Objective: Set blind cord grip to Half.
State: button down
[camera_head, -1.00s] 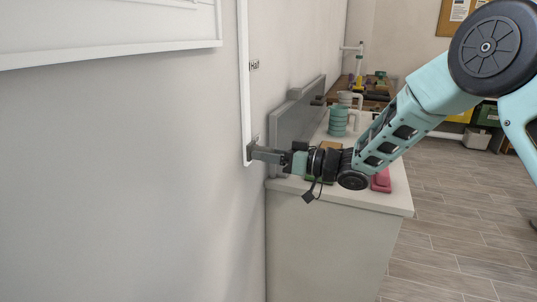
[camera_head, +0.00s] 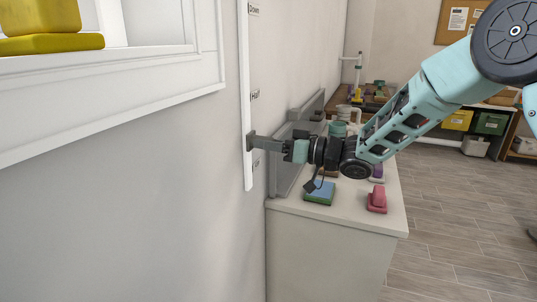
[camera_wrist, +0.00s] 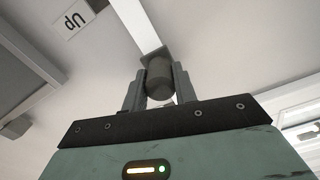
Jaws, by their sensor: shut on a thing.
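The blind cord grip (camera_wrist: 160,76) is a dark grey cylinder between my two fingers in the wrist view. My gripper (camera_head: 254,142) is shut on it at the white vertical track (camera_head: 246,80) on the wall. In the head view the grip itself is mostly hidden by my fingers. It stands below the Half label (camera_head: 255,96) and above the Up label (camera_head: 257,165), clear of the track's bottom end. The Down label (camera_head: 254,9) is near the top of the picture. The Up label also shows upside down in the wrist view (camera_wrist: 75,20).
A white-framed wall opening (camera_head: 150,95) with a yellow object (camera_head: 50,43) is at left. Below my arm a counter (camera_head: 350,228) holds a blue-green block (camera_head: 320,192), a pink block (camera_head: 377,199) and a green mug (camera_head: 338,129). The floor at right is clear.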

notch_tip(320, 180, up, 10)
jog(key=p, duration=0.5)
jog(key=c, duration=1.1)
grip_release()
jog(key=shift+f, duration=0.1)
jog(key=shift+d, duration=0.1)
jog(key=b+v, duration=0.3)
jog(key=v, duration=1.4)
jog(key=shift+b, duration=0.35)
